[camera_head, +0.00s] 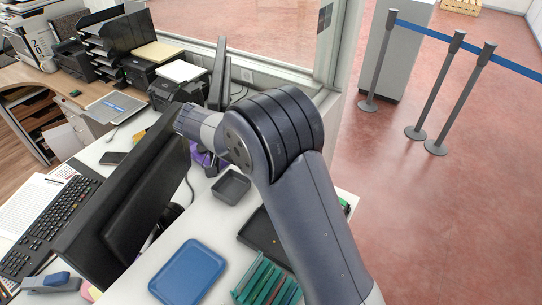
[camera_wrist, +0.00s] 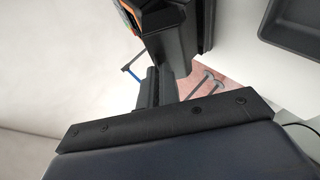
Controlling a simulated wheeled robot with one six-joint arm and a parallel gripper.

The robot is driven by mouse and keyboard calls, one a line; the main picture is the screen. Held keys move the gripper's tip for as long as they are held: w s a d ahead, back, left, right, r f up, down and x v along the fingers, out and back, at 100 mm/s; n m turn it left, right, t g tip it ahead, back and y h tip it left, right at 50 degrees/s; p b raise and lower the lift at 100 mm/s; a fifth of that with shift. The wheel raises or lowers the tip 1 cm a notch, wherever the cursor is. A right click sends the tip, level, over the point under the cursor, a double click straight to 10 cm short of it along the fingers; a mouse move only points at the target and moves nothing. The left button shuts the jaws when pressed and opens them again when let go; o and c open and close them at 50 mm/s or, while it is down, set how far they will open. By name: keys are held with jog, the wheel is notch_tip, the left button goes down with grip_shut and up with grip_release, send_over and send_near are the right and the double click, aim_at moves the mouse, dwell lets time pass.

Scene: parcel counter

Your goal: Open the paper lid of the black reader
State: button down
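In the wrist view a black device with orange and green coloured parts (camera_wrist: 176,28) is cut off by the top edge; it looks like the black reader. Its paper lid cannot be made out. In the head view I cannot pick out the reader for sure; my arm and the dark screen cover much of that area. The arm's wrist end reaches left, close to the screen's upper edge. My gripper's fingers cannot be told apart from the dark parts in the wrist view, and whether anything is between them is not visible.
A large dark screen (camera_head: 135,190) stands beside my wrist. A window frame (camera_head: 338,45) stands behind.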

jog(key=shift+w+a, duration=0.1)
dwell(0.5)
jog(key=c, duration=1.6)
grip_release()
jog(key=shift+c, duration=0.2)
